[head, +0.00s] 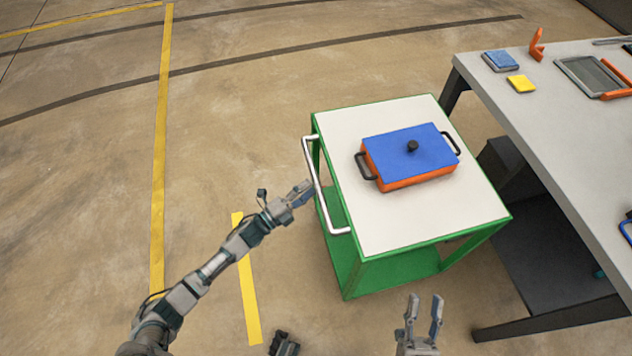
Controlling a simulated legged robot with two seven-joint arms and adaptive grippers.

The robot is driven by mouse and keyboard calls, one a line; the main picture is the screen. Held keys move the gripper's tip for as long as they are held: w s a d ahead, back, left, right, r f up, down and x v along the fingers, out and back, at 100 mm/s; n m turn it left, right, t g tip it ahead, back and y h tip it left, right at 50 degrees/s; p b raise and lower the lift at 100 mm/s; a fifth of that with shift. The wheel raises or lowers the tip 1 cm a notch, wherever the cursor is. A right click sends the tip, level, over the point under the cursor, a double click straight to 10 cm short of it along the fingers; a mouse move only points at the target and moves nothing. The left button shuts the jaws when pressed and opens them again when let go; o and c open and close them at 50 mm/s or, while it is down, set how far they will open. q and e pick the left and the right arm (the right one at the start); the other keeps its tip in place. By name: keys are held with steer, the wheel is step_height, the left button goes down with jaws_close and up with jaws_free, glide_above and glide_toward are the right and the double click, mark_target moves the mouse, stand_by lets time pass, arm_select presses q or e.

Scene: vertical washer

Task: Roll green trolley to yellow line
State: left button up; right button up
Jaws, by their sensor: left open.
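The green trolley (378,246) has a white top and a green frame with a lower shelf. It stands right of centre, beside the workbench. Its silver handle (318,190) is on its left side. My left gripper (305,192) is open at the handle; I cannot tell whether it touches the bar. A long yellow line (161,150) runs along the floor on the left. A short yellow line (246,285) lies closer to the trolley, partly behind my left arm. My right gripper (424,312) is open and empty, in front of the trolley's near edge.
A blue-lidded orange box (408,155) with black handles rests on the trolley top. The grey workbench (560,130) on the right holds a yellow sponge (521,84), a blue pad (500,60) and other items. The floor left of the trolley is clear.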

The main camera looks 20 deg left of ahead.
mark_target(317, 184)
arm_select(q)
steer(key=x, duration=0.4)
steer(key=shift+s+d, duration=0.25)
steer(key=shift+d, duration=0.2)
steer(key=shift+a, duration=0.45)
steer(key=shift+f, duration=0.1)
steer(key=c, duration=0.8)
steer(key=shift+d, duration=0.2)
jaws_close()
